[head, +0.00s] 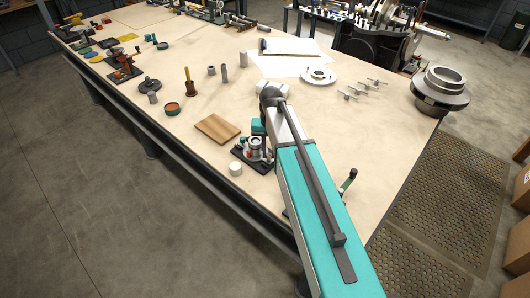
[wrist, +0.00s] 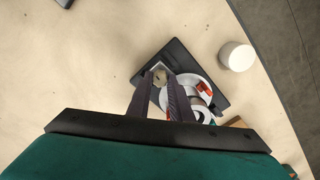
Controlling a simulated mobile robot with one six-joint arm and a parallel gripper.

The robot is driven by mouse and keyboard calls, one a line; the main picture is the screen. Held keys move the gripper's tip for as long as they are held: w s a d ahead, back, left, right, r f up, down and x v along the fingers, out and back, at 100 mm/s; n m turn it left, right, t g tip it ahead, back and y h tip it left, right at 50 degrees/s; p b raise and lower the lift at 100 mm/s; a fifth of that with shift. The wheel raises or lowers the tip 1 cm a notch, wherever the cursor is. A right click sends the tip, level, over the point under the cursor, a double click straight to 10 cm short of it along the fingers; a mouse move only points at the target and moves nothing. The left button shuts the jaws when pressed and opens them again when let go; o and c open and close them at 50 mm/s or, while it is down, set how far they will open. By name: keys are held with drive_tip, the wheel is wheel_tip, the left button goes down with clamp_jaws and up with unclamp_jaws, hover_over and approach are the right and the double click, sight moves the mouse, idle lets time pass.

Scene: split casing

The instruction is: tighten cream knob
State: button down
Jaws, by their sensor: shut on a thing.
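The split casing stands on a black base plate (wrist: 176,50), with a pale round body (wrist: 193,87) and an orange-red part (wrist: 203,88) inside. In the head view the casing (head: 256,143) sits near the table's front edge. My gripper (wrist: 160,82) points down over one corner of the plate. Its two dark fingers are shut on a small cream knob (wrist: 159,74) at the side of the casing. The fingers hide part of the knob and part of the round body, so the knob's seating cannot be seen.
A loose white cylinder (wrist: 236,56) stands beside the plate; it also shows in the head view (head: 236,168). A wooden board (head: 217,128) lies left of the casing. A white round flange (head: 319,75) and several small metal parts lie farther back.

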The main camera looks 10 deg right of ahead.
drive_tip(key=m, duration=0.4)
drive_tip(key=shift+s+a+b, duration=0.15)
drive_tip(key=shift+s+b, duration=0.1)
drive_tip(key=shift+b, duration=0.05)
drive_tip(key=m, duration=0.4)
drive_tip(key=m+b, duration=0.1)
drive_tip(key=m, duration=0.5)
drive_tip(key=shift+a+m, duration=0.1)
drive_tip(key=shift+m, duration=0.3)
drive_tip(key=c, duration=1.6)
unclamp_jaws()
drive_tip(key=shift+w+r, duration=0.1)
drive_tip(key=shift+r, duration=0.05)
